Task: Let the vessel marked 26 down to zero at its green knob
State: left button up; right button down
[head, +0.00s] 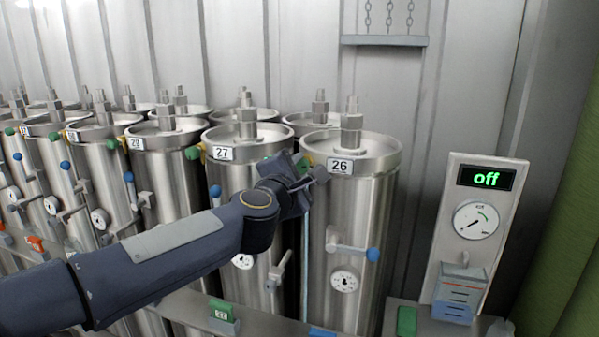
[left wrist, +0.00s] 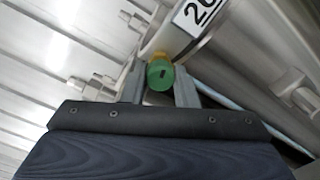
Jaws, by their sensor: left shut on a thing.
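The vessel marked 26 (head: 375,205) is a steel cylinder at the right end of the front row, its label (head: 340,166) near the rim. Its round dial (head: 345,281) is low on the front, too small to read. A blue-tipped lever (head: 355,250) sits above the dial, roughly level. My left gripper (head: 308,176) is at the vessel's upper left side. In the left wrist view its fingers are shut on the green knob (left wrist: 160,74), which has a yellow collar behind it, beside the 26 label (left wrist: 198,12). My arm and gripper mostly hide the knob in the head view.
Vessel 27 (head: 225,180) stands close on the left, with more vessels beyond. A green block (head: 406,321) lies on the ledge.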

dwell(0.3)
pick_arm(q)
jog(key=o, duration=1)
jog(key=v, duration=0.8)
jog(key=shift+b, duration=0.45)
jog(key=shift+w, duration=0.1)
